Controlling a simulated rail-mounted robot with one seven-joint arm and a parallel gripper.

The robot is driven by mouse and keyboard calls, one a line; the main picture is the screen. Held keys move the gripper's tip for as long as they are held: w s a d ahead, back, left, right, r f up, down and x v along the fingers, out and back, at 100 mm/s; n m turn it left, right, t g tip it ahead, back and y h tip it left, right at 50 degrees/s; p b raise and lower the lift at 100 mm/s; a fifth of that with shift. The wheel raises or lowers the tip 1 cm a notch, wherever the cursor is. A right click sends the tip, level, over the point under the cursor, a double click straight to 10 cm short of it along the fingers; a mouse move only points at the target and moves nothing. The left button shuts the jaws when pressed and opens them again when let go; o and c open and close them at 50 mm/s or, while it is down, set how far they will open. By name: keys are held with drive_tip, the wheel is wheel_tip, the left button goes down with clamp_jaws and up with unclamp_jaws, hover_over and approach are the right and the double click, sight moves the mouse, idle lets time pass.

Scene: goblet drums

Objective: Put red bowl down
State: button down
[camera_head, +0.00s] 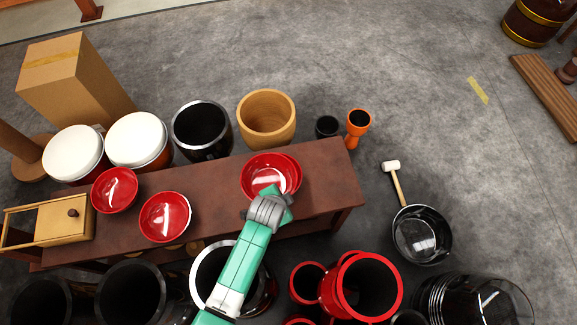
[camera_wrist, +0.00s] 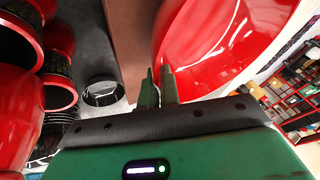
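A glossy red bowl (camera_head: 262,168) is at the right part of the brown bench in the head view. A second curved red edge shows at its right side; I cannot tell if another bowl is under it. My gripper (camera_head: 268,196) is at the bowl's near rim. In the wrist view the red bowl (camera_wrist: 215,45) fills the upper right, and my gripper's fingers (camera_wrist: 160,85) are close together at its rim, with the wall seemingly pinched between them. The gap under the bowl is hidden. Two more red bowls (camera_head: 115,190) (camera_head: 166,217) sit on the bench's left part.
The brown bench (camera_head: 215,190) has bare top between the bowls. A wooden box (camera_head: 62,222) is at its left end. Drums (camera_head: 266,117) stand behind it, and red drums (camera_head: 370,287) stand in front. A black pan-like drum (camera_head: 422,235) and mallet (camera_head: 394,180) are at right.

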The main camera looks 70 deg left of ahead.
sight(289, 189)
drive_tip(key=w+a, duration=0.2)
drive_tip(key=w+a+b, duration=0.1)
drive_tip(key=shift+w+a+f, duration=0.2)
drive_tip(key=shift+a+f, duration=0.05)
drive_tip(key=shift+a, duration=0.05)
drive_tip(key=f+b, duration=0.3)
drive_tip(key=shift+w+a+f, duration=0.3)
drive_tip(key=shift+a+f, duration=0.05)
drive_tip(key=shift+f, duration=0.05)
drive_tip(key=shift+s+d+r, duration=0.1)
drive_tip(key=shift+d, duration=0.05)
drive_tip(key=shift+f, duration=0.6)
drive_tip(key=c, duration=1.6)
unclamp_jaws()
